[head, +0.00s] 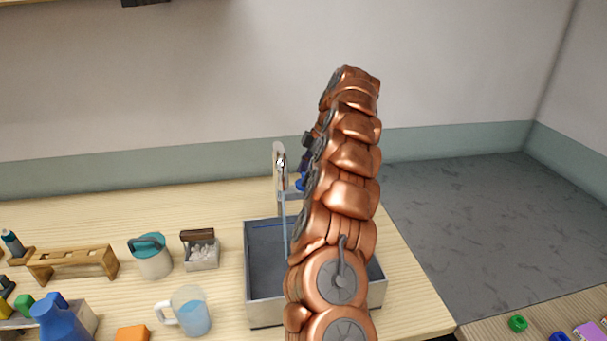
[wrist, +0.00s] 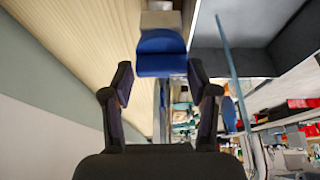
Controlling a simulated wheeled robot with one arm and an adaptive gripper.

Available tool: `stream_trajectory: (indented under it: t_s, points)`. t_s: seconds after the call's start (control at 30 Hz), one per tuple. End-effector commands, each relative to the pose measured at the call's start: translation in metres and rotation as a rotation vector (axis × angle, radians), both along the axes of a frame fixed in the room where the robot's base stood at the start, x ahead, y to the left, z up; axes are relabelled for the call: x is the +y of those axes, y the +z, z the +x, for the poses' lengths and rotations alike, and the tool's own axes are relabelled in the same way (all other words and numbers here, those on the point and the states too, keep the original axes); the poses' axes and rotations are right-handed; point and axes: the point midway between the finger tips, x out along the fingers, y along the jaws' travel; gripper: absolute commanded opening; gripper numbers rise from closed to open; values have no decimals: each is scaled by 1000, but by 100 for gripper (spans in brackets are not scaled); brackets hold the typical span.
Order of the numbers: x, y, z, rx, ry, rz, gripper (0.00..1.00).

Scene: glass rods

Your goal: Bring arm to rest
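My copper arm (head: 345,190) stands raised in front of the sink in the head view and hides part of it. My gripper (wrist: 160,82) shows in the wrist view with its two dark fingers apart. A blue part on a pale piece (wrist: 161,53) appears beyond the fingertips, and I see nothing clasped between them. In the head view only a dark bit of the gripper (head: 308,142) shows at the left of the arm; the rest is hidden.
A jug of blue liquid (head: 194,316), a teal-lidded pot (head: 152,258), a box of white pieces (head: 202,255) and a wooden rack (head: 73,260) stand left.

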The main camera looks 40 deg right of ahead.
Motion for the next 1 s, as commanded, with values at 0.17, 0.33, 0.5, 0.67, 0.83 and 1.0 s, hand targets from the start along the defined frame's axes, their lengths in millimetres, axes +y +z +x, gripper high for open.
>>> stream_trajectory:
  t_s: [0.17,0.33,0.5,0.67,0.83,1.0]
  points:
    - [0,0,0,0,-1,0,76]
    - [0,0,0,1,-1,1,80]
    - [1,0,0,2,0,2,80]
    - [1,0,-1,2,0,2,80]
    - [3,7,-2,0,-5,5,80]
    - [12,34,-9,-10,-28,18,80]
